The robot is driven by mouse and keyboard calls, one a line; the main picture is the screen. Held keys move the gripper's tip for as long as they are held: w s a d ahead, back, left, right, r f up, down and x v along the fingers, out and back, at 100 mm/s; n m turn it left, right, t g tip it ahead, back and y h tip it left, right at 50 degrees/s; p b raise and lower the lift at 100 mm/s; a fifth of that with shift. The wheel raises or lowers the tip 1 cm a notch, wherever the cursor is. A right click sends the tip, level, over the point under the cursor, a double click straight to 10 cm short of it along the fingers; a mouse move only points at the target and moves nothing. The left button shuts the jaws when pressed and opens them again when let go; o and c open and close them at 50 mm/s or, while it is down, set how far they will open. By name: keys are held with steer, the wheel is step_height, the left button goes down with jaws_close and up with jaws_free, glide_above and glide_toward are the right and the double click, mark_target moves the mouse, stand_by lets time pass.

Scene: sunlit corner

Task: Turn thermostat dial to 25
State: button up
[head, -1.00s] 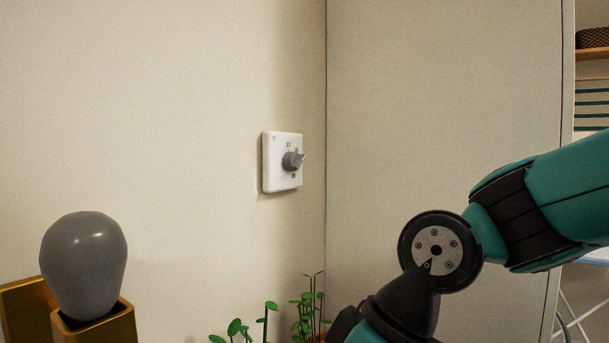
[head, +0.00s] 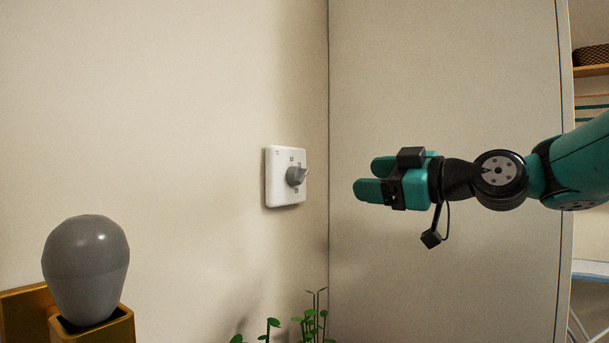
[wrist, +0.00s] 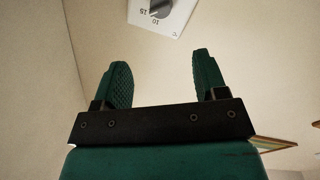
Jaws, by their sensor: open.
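The thermostat is a white square plate (head: 285,192) on the wall, left of the corner, in the head view. Its grey dial (head: 297,176) sticks out from the middle with a raised grip; the printed numbers are too small to read there. In the wrist view the dial (wrist: 160,7) is cut off by the top edge, with "15" and "10" readable on the plate (wrist: 173,25). My gripper (head: 365,178) is to the right of the dial, pointing left toward it, apart from it. Its green fingers (wrist: 158,75) are spread and empty.
A grey rounded object (head: 85,268) stands in a brass-coloured holder (head: 120,328) at the lower left. Green plant leaves (head: 312,318) rise below the thermostat. A pale panel (head: 440,90) stands behind my arm. Space between gripper and dial is clear.

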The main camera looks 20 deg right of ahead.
mark_target(304, 177)
steer(key=p+x, duration=0.7)
steer(key=x, duration=0.7)
steer(key=shift+r, duration=0.15)
steer(key=shift+w+a, duration=0.35)
steer(key=shift+w, duration=0.1)
steer(key=c, duration=0.9)
